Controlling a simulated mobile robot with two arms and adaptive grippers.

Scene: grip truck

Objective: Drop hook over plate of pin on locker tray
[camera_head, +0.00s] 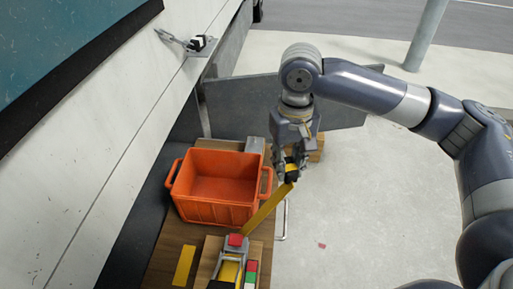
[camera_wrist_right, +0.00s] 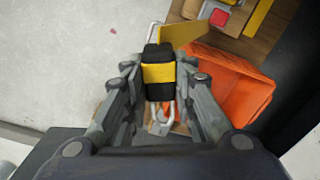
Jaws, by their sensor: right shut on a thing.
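My right gripper (camera_head: 290,172) is shut on the hook's black and yellow grip (camera_wrist_right: 159,73), above the right side of the locker tray (camera_head: 164,258). The hook's bare metal prongs (camera_wrist_right: 154,122) stick out between the fingers in the wrist view. A yellow strap (camera_head: 265,208) runs from the grip down to a ratchet with a red part (camera_head: 236,241) on the wooden tray. I cannot make out the pin or its plate; the gripper and hook may hide them. My left gripper is not in view.
An orange crate (camera_head: 212,213) stands on the tray, left of the gripper. A grey metal panel (camera_head: 243,103) lies behind the arm. The white truck side (camera_head: 105,120) with a metal latch (camera_head: 197,43) rises at left. Pale ground at right is open.

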